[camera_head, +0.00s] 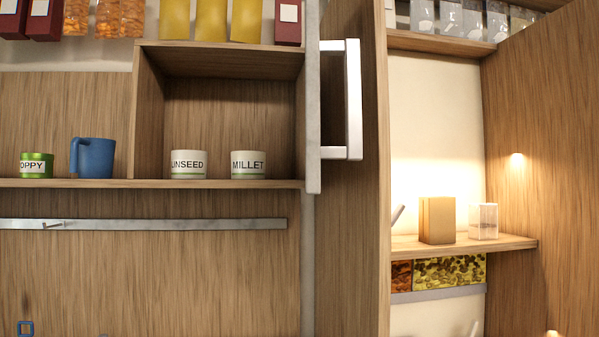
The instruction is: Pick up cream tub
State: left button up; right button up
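Two cream-coloured tubs with a green band near the base stand on the wooden shelf. The left cream tub (188,171) has a label of which "UNSEED" can be read. The right cream tub (248,172) is labelled "MILLET". Both stand upright, apart from each other, inside the open cubby. Neither of my grippers is in view.
A blue mug (95,159) and a green tin (36,166) reading "OPPY" stand left on the same shelf (120,184). An open cabinet door's handle (353,99) sticks out right of the cubby. A metal rail (150,224) runs below. Yellow packs (211,20) stand above.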

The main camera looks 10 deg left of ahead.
aim_at(245, 165)
jog(key=i+j+z, duration=0.65)
jog(key=j+z, duration=0.2)
jog(key=j, duration=0.15)
jog(key=i+j+z, duration=0.15)
jog(key=j+z, duration=0.15)
jog(key=j, duration=0.1)
